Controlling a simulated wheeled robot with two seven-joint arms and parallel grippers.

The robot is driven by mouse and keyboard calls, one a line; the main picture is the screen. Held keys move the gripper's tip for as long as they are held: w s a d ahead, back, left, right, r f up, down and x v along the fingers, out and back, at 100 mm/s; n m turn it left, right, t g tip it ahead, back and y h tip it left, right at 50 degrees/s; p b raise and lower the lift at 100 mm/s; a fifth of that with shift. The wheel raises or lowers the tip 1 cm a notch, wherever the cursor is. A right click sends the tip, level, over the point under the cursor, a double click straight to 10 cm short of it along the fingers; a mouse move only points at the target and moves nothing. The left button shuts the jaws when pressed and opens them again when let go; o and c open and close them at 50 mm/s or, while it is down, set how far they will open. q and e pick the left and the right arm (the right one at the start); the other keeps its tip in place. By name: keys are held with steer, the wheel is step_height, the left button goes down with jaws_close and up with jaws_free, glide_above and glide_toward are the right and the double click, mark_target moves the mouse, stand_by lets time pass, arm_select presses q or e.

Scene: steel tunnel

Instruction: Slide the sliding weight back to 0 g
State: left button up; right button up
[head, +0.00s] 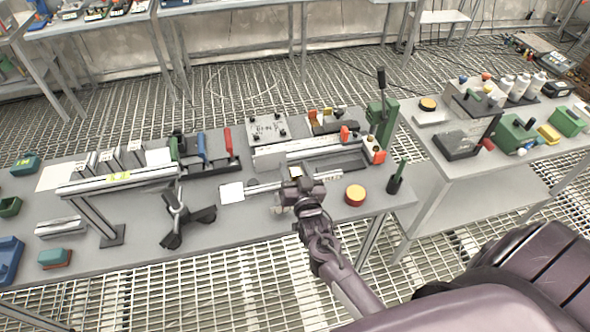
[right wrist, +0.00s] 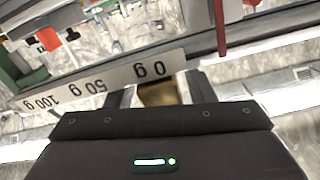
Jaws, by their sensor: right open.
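In the right wrist view a pale scale strip (right wrist: 97,81) reads 0 g, 50 g and 100 g, upside down. The brass-coloured sliding weight (right wrist: 158,94) shows right beside the 0 g mark, partly hidden by my gripper's body. My right gripper (right wrist: 157,91) is open, with one finger on each side of the weight; I cannot tell whether either finger touches it. In the head view my right gripper (head: 297,178) is over the balance beam (head: 264,187) and hides much of it. My left gripper is not in view.
A white square plate (head: 231,192) lies left of the beam. A yellow-topped red button (head: 355,194) and a green-handled black stand (head: 396,178) are to the right. A black forked stand (head: 177,213) is at left. The table's front edge (head: 250,241) is largely clear.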

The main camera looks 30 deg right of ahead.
steer(key=shift+s+f, duration=0.15)
steer(key=shift+s, duration=0.45)
steer(key=b+v, duration=0.2)
steer(key=v, duration=0.4)
steer(key=shift+s+a, duration=0.25)
steer(key=shift+a, duration=0.05)
